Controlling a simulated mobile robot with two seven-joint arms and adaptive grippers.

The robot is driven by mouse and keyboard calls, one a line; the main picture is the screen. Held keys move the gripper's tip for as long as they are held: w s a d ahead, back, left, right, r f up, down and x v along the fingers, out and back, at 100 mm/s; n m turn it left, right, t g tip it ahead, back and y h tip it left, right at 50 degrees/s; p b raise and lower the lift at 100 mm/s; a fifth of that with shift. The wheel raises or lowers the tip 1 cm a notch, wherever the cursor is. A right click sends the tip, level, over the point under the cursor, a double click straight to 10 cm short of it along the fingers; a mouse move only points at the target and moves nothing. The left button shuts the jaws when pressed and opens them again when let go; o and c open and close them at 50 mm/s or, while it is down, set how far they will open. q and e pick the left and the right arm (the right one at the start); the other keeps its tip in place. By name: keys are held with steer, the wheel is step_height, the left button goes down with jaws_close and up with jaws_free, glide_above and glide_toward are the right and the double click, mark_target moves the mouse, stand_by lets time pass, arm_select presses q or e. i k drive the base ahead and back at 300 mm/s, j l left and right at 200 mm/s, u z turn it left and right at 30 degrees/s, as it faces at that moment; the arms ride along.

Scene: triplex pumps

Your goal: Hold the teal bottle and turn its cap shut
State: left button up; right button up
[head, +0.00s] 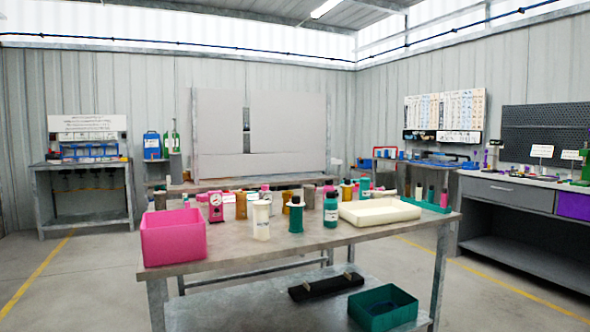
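A teal bottle (331,210) with a pale label stands upright on the near workbench (300,242), just left of a cream block. Its top looks teal too, and I cannot tell how the cap sits on it. Another teal item (296,217) with a dark top stands to its left, and it is too small to make out in detail. Neither of my grippers shows in the head view, and nothing is holding the bottle.
A pink bin (173,238) stands at the bench's left end. A white canister (261,220) stands in the middle. The cream block (380,213) lies to the right, near a teal rack (427,206). A teal bin (383,308) is on the lower shelf. The bench's front strip is clear.

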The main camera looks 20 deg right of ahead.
mark_target(329, 194)
steer(key=l+u, duration=0.45)
steer(key=k+l+u, duration=0.1)
steer(key=l+u, duration=0.3)
steer(key=l, duration=0.15)
steer(key=k+l+u, duration=0.15)
steer(key=l, duration=0.2)
steer(key=k+l+u, duration=0.1)
steer(key=l, duration=0.3)
steer(key=k+l+u, duration=0.15)
steer(key=l, duration=0.2)
steer(key=k+l, duration=0.15)
steer(key=l, duration=0.2)
steer(key=k+l+u, duration=0.1)
steer(key=l, duration=0.25)
steer(key=k+l, duration=0.25)
steer(key=l, duration=0.1)
